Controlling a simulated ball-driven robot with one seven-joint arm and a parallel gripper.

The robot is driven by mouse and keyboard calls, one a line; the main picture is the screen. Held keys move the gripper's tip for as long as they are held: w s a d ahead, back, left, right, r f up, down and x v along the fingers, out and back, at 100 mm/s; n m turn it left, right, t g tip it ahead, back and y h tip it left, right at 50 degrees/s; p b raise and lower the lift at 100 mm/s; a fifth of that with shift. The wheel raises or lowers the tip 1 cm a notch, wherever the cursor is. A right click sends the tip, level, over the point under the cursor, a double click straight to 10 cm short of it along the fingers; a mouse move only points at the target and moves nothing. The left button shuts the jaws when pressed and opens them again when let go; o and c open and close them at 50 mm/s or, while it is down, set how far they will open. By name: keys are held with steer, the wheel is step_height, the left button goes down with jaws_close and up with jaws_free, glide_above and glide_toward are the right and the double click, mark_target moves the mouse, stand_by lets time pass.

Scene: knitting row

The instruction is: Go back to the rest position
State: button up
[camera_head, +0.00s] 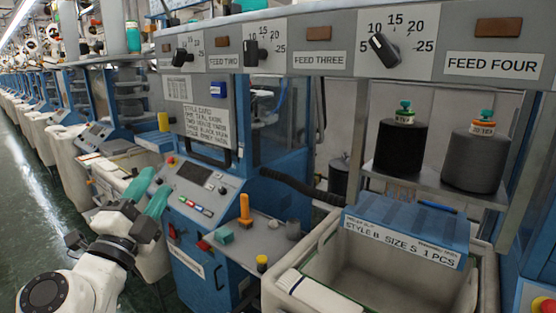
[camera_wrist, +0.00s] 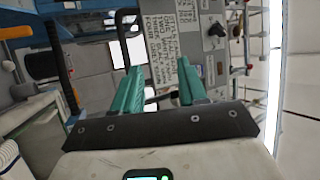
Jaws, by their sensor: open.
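My gripper (camera_head: 149,188) is at the lower left of the head view, with two green fingers pointing up and to the right. It is held in front of the blue knitting machine's control panel (camera_head: 203,190), apart from it. In the wrist view my gripper (camera_wrist: 158,85) has its two green fingers spread, with nothing between them. Past the fingers in the wrist view are the machine's printed notice (camera_wrist: 162,35) and grey panel (camera_wrist: 211,45). My white arm comes from the bottom left corner of the head view.
A cream bin (camera_head: 440,287) with a blue folder (camera_head: 405,236) stands at the lower right. Dark yarn cones (camera_head: 472,160) stand on a shelf above it. An orange peg (camera_head: 244,208) stands on the machine's ledge. A green floor aisle (camera_head: 35,190) runs along the left.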

steer(key=w+d+f+n+g+y, duration=0.15)
steer(key=d+f+n+y, duration=0.25)
steer(key=d+n+y, duration=0.4)
steer(key=w+d+f+n+y, duration=0.2)
steer(key=d+f+n+y, duration=0.2)
steer(key=d+n+y, duration=0.4)
steer(key=s+d+f+n+g+h, duration=0.3)
steer(key=s+d+f+g, duration=0.15)
steer(key=d+f, duration=0.45)
steer(key=s+d+f+n+g+h, duration=0.2)
steer(key=s+d+f+g, duration=0.25)
steer(key=d+f, duration=0.45)
steer(key=s+d+f+m+g+h, duration=0.1)
steer(key=s+d+f+g+h, duration=0.15)
steer(key=s+d+f, duration=0.45)
steer(key=s+d+f+m+g+h, duration=0.1)
steer(key=s+d+f+g+h, duration=0.2)
steer(key=s, duration=0.6)
steer(key=s+d+f+m+g, duration=0.1)
steer(key=s+d+f+g, duration=0.1)
steer(key=s, duration=0.7)
steer(key=s+d+f+m+g+h, duration=0.1)
steer(key=s+d+f+g, duration=0.2)
steer(key=s+f, duration=0.3)
steer(key=s+d, duration=0.1)
steer(key=s, duration=0.2)
steer(key=shift+s+g, duration=0.3)
steer(key=shift+o, duration=0.2)
steer(key=shift+w, duration=0.1)
